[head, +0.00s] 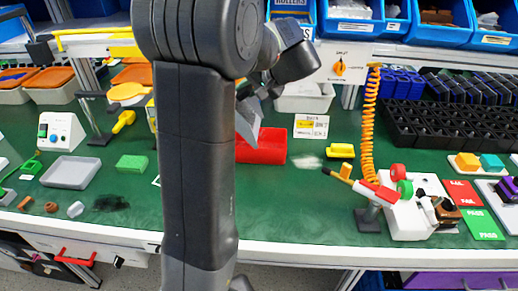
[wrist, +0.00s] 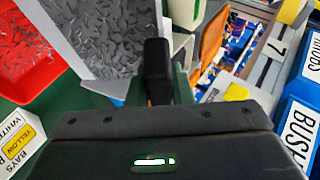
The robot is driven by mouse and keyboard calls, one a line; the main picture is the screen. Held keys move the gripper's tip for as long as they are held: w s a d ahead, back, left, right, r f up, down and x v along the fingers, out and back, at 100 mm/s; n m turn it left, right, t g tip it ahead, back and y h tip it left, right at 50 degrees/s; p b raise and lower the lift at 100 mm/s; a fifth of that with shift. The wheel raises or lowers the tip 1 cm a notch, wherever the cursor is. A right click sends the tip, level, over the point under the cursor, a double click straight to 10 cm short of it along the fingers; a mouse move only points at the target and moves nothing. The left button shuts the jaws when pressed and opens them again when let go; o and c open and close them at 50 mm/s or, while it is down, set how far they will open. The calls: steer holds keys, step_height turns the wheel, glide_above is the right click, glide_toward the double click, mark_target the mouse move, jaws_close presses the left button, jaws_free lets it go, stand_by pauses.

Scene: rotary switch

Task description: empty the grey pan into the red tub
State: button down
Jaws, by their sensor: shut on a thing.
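The grey pan (head: 249,120) is in my gripper (head: 262,98), which is shut on its edge. The pan is steeply tilted above the red tub (head: 262,147) in the head view. In the wrist view the pan (wrist: 62,38) fills the upper left, with many small grey pieces spread inside it. My gripper's dark finger (wrist: 156,70) is at the pan's right edge. The red tub (wrist: 38,88) lies beside and beyond the pan's left edge, and small grey pieces lie in it too. My arm hides part of the tub in the head view.
A white bin (head: 305,98) and a label card (head: 311,126) stand behind and right of the tub. A yellow block (head: 340,151) and a red-and-white fixture (head: 405,205) are farther right. A grey tray (head: 70,172) lies left on the green bench.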

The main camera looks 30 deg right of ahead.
steer(key=shift+s+d+r, duration=0.1)
steer(key=shift+d, duration=0.1)
stand_by(0.3)
steer(key=shift+s+d+r+t+y, duration=0.15)
steer(key=shift+s+d+t+y, duration=0.15)
steer(key=shift+d+t+y, duration=0.15)
steer(key=shift+s+d, duration=0.1)
steer(key=shift+d, duration=0.05)
steer(key=shift+s+d+m+t+y, duration=0.25)
steer(key=shift+s+d+m, duration=0.05)
steer(key=shift+d, duration=0.1)
stand_by(1.4)
steer(key=w+a, duration=0.1)
steer(key=a+g+h, duration=0.1)
steer(key=shift+w+a, duration=0.4)
steer(key=shift+w+a+f+n+g+h, duration=0.15)
steer(key=shift+f+n+g+h, duration=0.15)
steer(key=shift+n+g+h, duration=0.1)
